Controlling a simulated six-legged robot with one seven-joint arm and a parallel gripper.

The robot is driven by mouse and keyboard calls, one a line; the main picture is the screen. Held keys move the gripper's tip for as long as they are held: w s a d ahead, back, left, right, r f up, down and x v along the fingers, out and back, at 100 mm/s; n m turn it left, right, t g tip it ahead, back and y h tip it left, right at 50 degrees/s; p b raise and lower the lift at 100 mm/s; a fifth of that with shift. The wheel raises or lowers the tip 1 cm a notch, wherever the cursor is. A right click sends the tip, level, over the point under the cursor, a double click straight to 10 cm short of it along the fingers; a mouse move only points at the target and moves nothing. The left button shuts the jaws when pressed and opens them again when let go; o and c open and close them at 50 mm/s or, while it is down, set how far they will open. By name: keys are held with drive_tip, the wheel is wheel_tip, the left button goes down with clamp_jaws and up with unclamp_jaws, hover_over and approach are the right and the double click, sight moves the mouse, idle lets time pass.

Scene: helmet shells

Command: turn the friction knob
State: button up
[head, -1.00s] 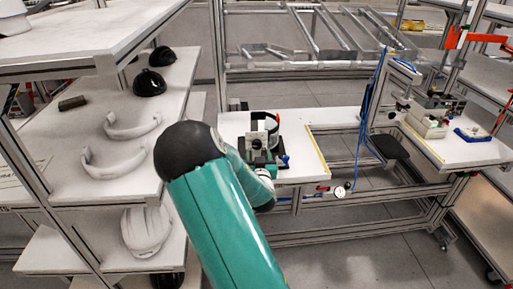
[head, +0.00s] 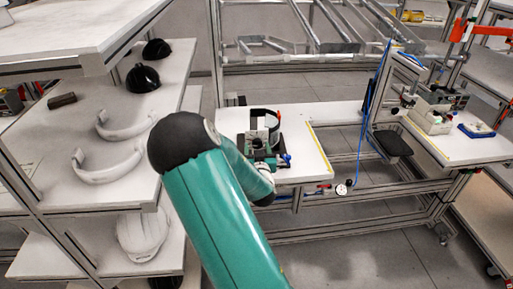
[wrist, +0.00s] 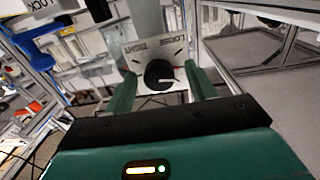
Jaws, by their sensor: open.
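The friction knob (wrist: 158,75) is round and black with a white pointer line. It sits on a white plate (wrist: 138,55) printed LOOSE and TIGHT, which appear upside down in the wrist view. My gripper (wrist: 160,72) is open, with one green finger on each side of the knob. Gaps show between the fingers and the knob; I see no contact. In the head view, the black-and-white fixture (head: 260,140) stands on the white table, with my arm's end close in front of it. The fingers and knob cannot be made out there.
The white table (head: 308,165) has bare room right of the fixture. A shelf rack (head: 75,125) on the left holds visors, black shells and a white helmet (head: 142,235). A blue cable (head: 367,105) hangs at the table's right. A bench (head: 465,150) with equipment stands farther right.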

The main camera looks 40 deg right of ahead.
drive_tip(key=shift+s+r, duration=0.2)
drive_tip(key=shift+s, duration=0.05)
drive_tip(key=shift+w+f, duration=0.1)
drive_tip(key=shift+w, duration=0.05)
drive_tip(key=c, duration=1)
drive_tip(key=shift+m, duration=0.4)
drive_tip(key=m, duration=0.3)
drive_tip(key=shift+m, duration=2)
drive_tip(key=shift+a, duration=0.1)
